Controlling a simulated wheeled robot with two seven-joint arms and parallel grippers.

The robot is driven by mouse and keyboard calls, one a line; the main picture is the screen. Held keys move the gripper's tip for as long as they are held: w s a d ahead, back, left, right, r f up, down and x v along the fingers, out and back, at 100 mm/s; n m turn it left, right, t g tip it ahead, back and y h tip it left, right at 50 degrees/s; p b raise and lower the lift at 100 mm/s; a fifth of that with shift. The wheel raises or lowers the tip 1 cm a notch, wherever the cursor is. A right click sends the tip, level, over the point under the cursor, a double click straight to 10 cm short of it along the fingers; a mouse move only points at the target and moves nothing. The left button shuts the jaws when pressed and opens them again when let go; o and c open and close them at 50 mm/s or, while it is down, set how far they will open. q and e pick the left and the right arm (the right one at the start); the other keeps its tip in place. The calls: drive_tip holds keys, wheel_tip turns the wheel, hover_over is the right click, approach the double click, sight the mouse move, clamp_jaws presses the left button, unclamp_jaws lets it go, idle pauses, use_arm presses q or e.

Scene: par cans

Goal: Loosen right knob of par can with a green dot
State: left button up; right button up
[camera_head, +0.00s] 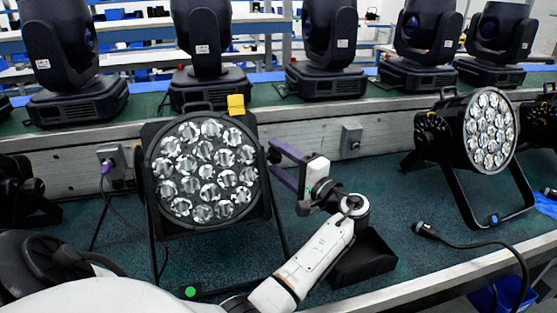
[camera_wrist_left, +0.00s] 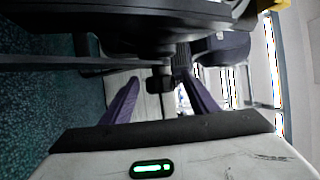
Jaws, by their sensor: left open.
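The par can (camera_head: 208,170) with a round face of several lenses stands at centre left in the head view. A green dot (camera_head: 190,292) is on the foot of its bracket. My left gripper (camera_head: 273,160) is open at the can's right side, its purple fingers pointing toward the can. In the left wrist view, a dark knob (camera_wrist_left: 158,84) at the can's bracket lies between the two open fingers of the left gripper (camera_wrist_left: 158,78). No contact with the knob can be made out. The knob is not clear in the head view. My right gripper is not in view.
Another par can (camera_head: 489,130) with a blue dot (camera_head: 493,219) stands at the right. A black open box (camera_head: 365,262) sits beside my left arm. A cable with a connector (camera_head: 428,231) lies at the right. Several moving-head lights (camera_head: 328,50) line the shelf behind.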

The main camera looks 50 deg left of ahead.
use_arm(q)
drive_tip(key=d+b, duration=0.1)
drive_tip(key=d, duration=0.9)
drive_tip(key=shift+s+d+f, duration=0.15)
drive_tip(key=shift+s+f, duration=0.05)
drive_tip(key=shift+f, duration=0.05)
